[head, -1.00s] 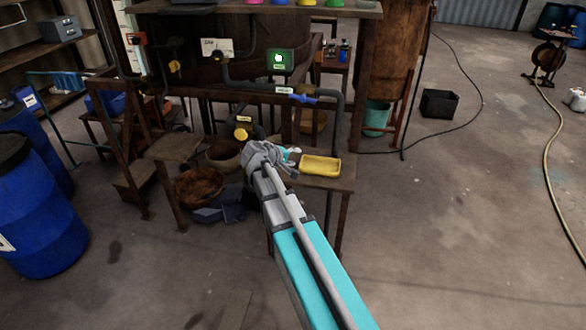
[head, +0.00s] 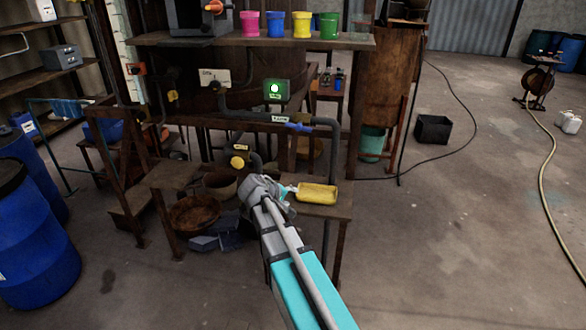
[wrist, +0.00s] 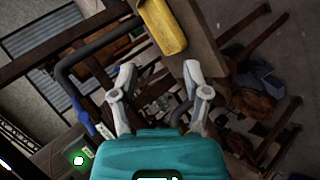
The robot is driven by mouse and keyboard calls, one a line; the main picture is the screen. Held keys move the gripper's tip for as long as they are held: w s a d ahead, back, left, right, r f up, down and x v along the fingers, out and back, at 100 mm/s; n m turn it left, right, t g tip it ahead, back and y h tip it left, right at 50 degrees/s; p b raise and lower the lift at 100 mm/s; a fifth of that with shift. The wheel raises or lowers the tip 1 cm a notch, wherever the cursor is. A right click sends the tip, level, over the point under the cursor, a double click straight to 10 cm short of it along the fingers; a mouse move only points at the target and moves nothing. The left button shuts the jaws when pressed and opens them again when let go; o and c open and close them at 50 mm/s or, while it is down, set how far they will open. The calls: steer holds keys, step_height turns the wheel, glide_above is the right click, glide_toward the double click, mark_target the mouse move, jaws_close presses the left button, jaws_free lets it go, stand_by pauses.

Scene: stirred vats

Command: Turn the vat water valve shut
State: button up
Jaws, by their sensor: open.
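A blue valve handle (head: 299,128) sits on the dark pipe (head: 250,113) below the vat shelf, roughly in line with the pipe. A small white label (head: 281,119) is beside it, its text too small to read surely. In the wrist view the blue handle (wrist: 104,130) is at the left, outside my fingers. My gripper (head: 290,190) is in front of and below the handle, apart from it, near the low bench. In the wrist view my gripper (wrist: 159,75) has its two fingers spread with nothing between them.
A yellow tub (head: 317,193) stands on the low bench beside my gripper and shows close in the wrist view (wrist: 162,25). A yellow knob (head: 238,161) is on a lower pipe. A green-lit box (head: 276,91) is above the handle.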

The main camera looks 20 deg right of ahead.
steer(key=w+d+n+t+y+b, duration=0.2)
steer(key=w+d+n+t, duration=0.1)
steer(key=w+t, duration=0.15)
steer(key=n+t+y+b, duration=0.45)
steer(key=n+t, duration=0.45)
steer(key=t, duration=0.3)
glide_toward(298, 125)
steer(key=shift+h, duration=0.45)
steer(key=shift+a+f+v, duration=0.1)
steer(key=shift+f+v, duration=0.05)
steer(key=shift+v, duration=0.85)
steer(key=shift+a+f+v, duration=0.1)
steer(key=shift+f+v, duration=0.1)
steer(key=shift+v, duration=0.8)
steer(key=shift+w, duration=0.3)
steer(key=p+x, duration=0.3)
steer(key=x, duration=1)
steer(key=shift+w+f, duration=0.1)
steer(key=shift+w, duration=0.15)
steer(key=shift+c, duration=0.3)
jaws_close()
